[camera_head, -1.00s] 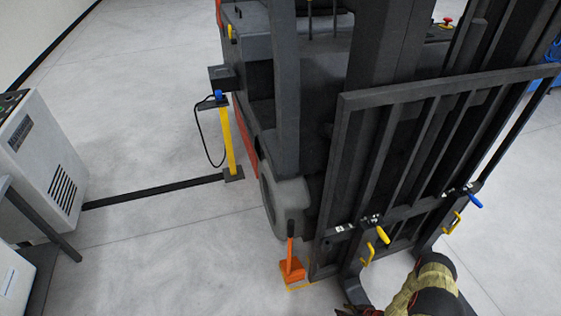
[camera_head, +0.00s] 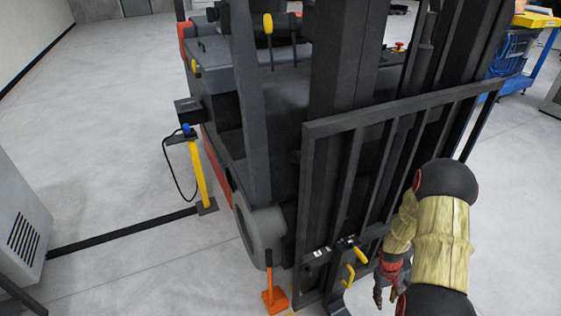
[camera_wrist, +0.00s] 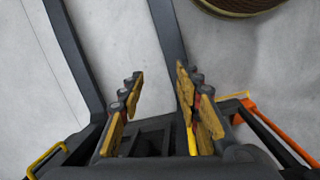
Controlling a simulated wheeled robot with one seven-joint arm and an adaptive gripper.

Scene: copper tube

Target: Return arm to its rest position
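My gripper (camera_head: 386,285) hangs in front of the dark forklift's load frame, at the lower right of the head view. My arm in its tan sleeve is folded above and beside it. The wrist view shows my gripper (camera_wrist: 162,105) from behind, its yellow-padded fingers spread with a clear gap and nothing held between them. Grey floor and the dark fork arms (camera_wrist: 170,40) show beyond the fingers. The forklift (camera_head: 270,100) fills the middle of the head view.
An orange jack (camera_head: 275,297) stands by the forklift's wheel. A yellow post (camera_head: 198,175) with a cable stands to its left, and a grey cabinet (camera_head: 20,225) at far left. A brown round object (camera_wrist: 240,6) is partly cut off.

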